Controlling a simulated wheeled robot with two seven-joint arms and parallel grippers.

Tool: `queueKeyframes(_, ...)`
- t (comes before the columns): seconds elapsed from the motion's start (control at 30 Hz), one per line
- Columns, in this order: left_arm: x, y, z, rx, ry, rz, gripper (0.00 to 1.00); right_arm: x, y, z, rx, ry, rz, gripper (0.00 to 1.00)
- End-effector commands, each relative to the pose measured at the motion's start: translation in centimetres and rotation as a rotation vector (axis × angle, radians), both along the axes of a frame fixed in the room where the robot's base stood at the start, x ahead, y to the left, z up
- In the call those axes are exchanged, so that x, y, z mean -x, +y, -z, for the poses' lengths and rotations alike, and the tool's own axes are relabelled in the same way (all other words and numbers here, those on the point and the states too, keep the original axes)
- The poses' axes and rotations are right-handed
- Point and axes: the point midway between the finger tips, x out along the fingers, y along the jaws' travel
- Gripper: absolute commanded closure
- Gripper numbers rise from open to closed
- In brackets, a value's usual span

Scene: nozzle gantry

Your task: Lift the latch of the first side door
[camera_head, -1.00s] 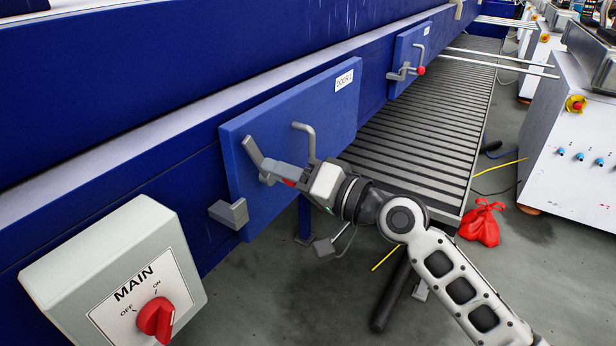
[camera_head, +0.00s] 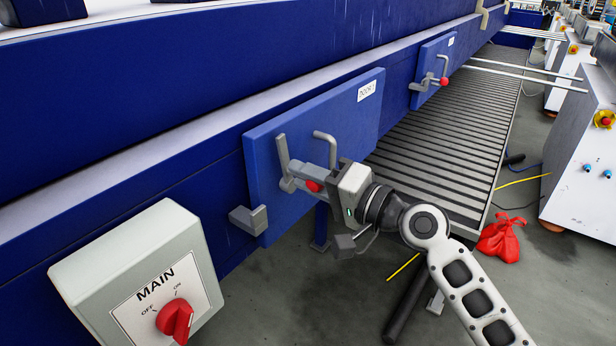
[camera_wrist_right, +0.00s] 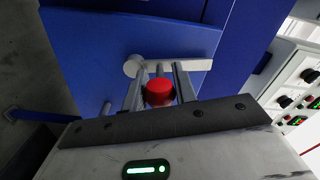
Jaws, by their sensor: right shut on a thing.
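The first side door (camera_head: 352,120) is a blue panel labelled DOOR 1 in the head view. Its grey latch bar (camera_head: 283,155) points nearly straight up, clear of the grey bracket (camera_head: 249,217) at the door's lower left. My right gripper (camera_head: 316,180) is shut on the latch's red knob (camera_head: 313,186). In the wrist view, the red knob (camera_wrist_right: 159,92) sits between the two fingers, with a pale grey bar (camera_wrist_right: 180,66) behind it. A bent grey handle (camera_head: 331,144) on the door stands just above the gripper, apart from it. My left gripper is out of view.
A grey MAIN switch box (camera_head: 140,262) with a red knob stands at the lower left. A second blue door (camera_head: 432,62) has its own latch and handle. A ribbed conveyor (camera_head: 440,150) runs behind my right arm. A red bag (camera_head: 500,240) lies on the floor.

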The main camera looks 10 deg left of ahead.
Motion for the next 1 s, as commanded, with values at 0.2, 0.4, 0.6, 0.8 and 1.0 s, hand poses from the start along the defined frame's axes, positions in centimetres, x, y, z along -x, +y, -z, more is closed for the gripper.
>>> queueKeyframes(0.2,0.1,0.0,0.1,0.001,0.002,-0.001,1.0,0.0,0.0,0.0,-0.003,0.003,0.001,0.51)
queueKeyframes(0.4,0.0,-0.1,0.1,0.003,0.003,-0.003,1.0,0.0,0.0,0.0,-0.002,0.001,0.001,0.51)
queueKeyframes(0.6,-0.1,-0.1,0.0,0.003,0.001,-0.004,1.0,0.1,-0.3,0.1,-0.001,0.0,0.002,0.51)
queueKeyframes(0.8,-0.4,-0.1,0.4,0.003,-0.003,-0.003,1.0,1.2,-2.8,0.2,0.001,0.0,0.003,0.51)
queueKeyframes(1.0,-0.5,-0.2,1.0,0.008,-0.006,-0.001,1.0,3.1,-7.3,0.4,0.002,-0.001,0.004,0.51)
